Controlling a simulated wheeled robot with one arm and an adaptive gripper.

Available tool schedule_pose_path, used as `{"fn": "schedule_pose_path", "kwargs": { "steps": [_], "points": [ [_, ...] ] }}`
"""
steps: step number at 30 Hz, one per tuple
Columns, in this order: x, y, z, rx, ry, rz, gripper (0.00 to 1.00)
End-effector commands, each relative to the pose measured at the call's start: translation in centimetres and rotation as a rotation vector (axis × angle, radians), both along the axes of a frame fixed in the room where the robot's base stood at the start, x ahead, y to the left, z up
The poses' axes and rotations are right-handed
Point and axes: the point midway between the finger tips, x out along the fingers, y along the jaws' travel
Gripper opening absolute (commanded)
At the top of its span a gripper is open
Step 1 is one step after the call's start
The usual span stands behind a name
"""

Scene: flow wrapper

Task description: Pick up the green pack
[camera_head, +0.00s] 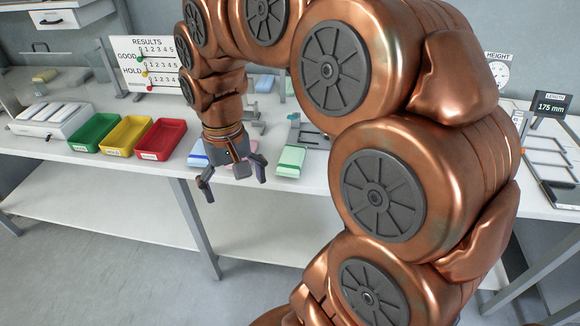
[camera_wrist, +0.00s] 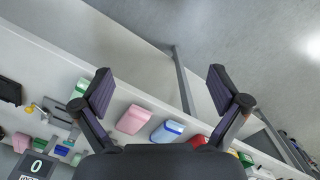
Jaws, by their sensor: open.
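The green pack (camera_head: 290,160) lies on the white bench near its front edge, right of the pink pack (camera_head: 238,161) and the blue pack (camera_head: 198,155). My gripper (camera_head: 232,180) is open and empty, pointing down by the bench's front edge, left of the green pack and apart from it. In the wrist view, my open fingers (camera_wrist: 160,82) frame bench edge and floor. The green pack (camera_wrist: 81,88) shows there beside the left finger, which hides part of it. The pink pack (camera_wrist: 132,119) and blue pack (camera_wrist: 167,131) lie nearer the middle.
Green (camera_head: 95,132), yellow (camera_head: 127,135) and red (camera_head: 160,139) trays stand left of the packs. A results board (camera_head: 146,62) is behind them. A grey metal fixture (camera_head: 308,132) stands behind the green pack. A length gauge (camera_head: 550,106) is at the far right.

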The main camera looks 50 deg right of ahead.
Motion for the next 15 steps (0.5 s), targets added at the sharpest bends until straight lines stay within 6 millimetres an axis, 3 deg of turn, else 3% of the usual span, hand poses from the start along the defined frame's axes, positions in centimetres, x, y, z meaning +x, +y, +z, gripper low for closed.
{"fn": "schedule_pose_path", "kwargs": {
  "steps": [1, 7, 15],
  "points": [
    [1.6, -1.5, -0.9, 0.002, -0.008, -0.047, 0.98],
    [6.4, -8.5, -2.3, -0.006, -0.037, -0.256, 0.98],
    [9.4, -19.3, -5.3, -0.028, -0.058, -0.555, 0.98]
  ]
}}
